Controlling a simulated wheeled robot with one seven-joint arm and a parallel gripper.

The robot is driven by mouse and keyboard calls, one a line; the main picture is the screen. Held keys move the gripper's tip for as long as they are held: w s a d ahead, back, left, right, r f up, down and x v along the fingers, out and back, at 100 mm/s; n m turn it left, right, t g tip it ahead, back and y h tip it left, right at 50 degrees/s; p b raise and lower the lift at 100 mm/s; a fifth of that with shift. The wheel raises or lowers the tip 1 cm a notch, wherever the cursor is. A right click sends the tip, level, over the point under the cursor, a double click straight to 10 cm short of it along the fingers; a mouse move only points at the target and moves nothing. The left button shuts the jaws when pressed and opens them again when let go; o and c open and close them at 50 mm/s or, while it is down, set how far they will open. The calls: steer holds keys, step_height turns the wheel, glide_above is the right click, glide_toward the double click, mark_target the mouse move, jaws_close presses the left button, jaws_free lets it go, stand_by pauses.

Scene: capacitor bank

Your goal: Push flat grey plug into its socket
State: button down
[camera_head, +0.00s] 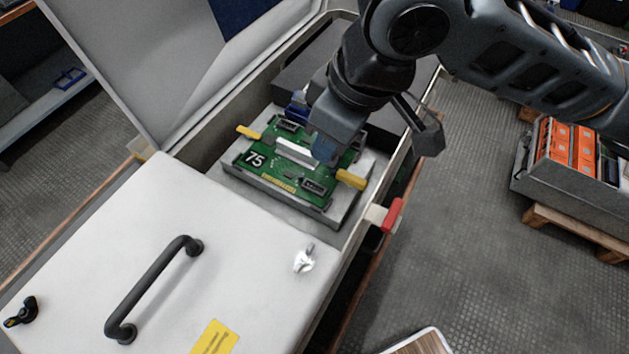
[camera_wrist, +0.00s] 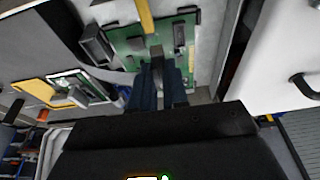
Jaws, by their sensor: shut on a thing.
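A green circuit board marked 75 (camera_head: 262,173) lies in the open bay of a metal cabinet. My gripper (camera_head: 325,148) points down over the board's right half, its blue fingers beside a pale bar (camera_head: 296,152). In the wrist view my gripper (camera_wrist: 163,84) is shut on a small grey piece, seemingly the flat grey plug (camera_wrist: 156,54), close to the board (camera_wrist: 128,42). Dark sockets sit near the board's front (camera_head: 314,186) and back (camera_head: 288,125). The fingers hide the plug's lower end, so I cannot tell whether it touches a socket.
Yellow tabs stick out at the board's left (camera_head: 248,132) and right (camera_head: 350,179). The bay's metal wall and a red latch (camera_head: 392,215) stand close on the right. A white cover with a black handle (camera_head: 152,287) lies in front. An orange-filled crate (camera_head: 570,150) stands far right.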

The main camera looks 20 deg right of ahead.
steer(key=shift+s+a, duration=0.95)
steer(key=shift+a, duration=0.3)
steer(key=shift+f+b, duration=1.35)
steer(key=shift+f, duration=0.2)
stand_by(0.4)
steer(key=c, duration=1.1)
jaws_free()
steer(key=shift+o, duration=0.2)
steer(key=v, duration=0.8)
